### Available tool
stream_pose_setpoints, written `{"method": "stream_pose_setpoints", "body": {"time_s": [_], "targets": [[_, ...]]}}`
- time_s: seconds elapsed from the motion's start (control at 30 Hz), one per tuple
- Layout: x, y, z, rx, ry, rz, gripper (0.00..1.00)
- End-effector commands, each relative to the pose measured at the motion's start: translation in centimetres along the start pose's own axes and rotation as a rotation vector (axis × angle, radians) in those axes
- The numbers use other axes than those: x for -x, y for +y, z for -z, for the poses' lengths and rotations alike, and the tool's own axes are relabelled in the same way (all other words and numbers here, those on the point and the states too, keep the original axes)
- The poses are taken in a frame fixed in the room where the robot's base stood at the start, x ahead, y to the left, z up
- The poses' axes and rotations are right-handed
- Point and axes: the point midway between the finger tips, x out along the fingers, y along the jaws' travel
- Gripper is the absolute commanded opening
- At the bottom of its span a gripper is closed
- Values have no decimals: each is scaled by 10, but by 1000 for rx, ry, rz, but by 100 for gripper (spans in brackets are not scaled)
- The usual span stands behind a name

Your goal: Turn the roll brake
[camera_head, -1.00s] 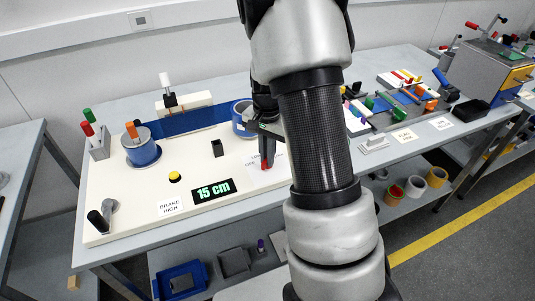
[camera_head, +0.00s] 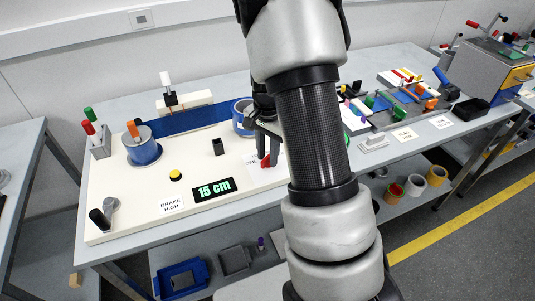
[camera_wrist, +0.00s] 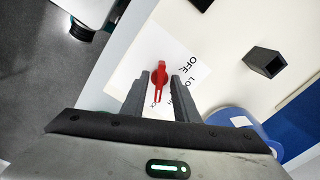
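In the wrist view my gripper (camera_wrist: 160,84) is open, with one dark finger on each side of the knob's handle. Gaps show between fingers and handle. In the head view my gripper (camera_head: 268,147) is over the white board (camera_head: 140,195), and the red knob (camera_head: 266,161) shows partly behind the fingers. A blue roll (camera_head: 242,120) stands just behind, partly hidden by my arm.
A dark square post (camera_head: 218,147) stands left of the knob, also in the wrist view (camera_wrist: 264,62).

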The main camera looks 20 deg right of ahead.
Motion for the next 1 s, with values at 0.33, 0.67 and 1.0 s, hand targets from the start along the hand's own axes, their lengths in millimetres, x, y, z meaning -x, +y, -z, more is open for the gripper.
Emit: {"method": "stream_pose_setpoints", "body": {"time_s": [0.33,0.67,1.0], "targets": [[8,0,0,3,1,1,27],[78,-1,0,3,3,3,27],[152,-1,0,1,2,3,27]]}}
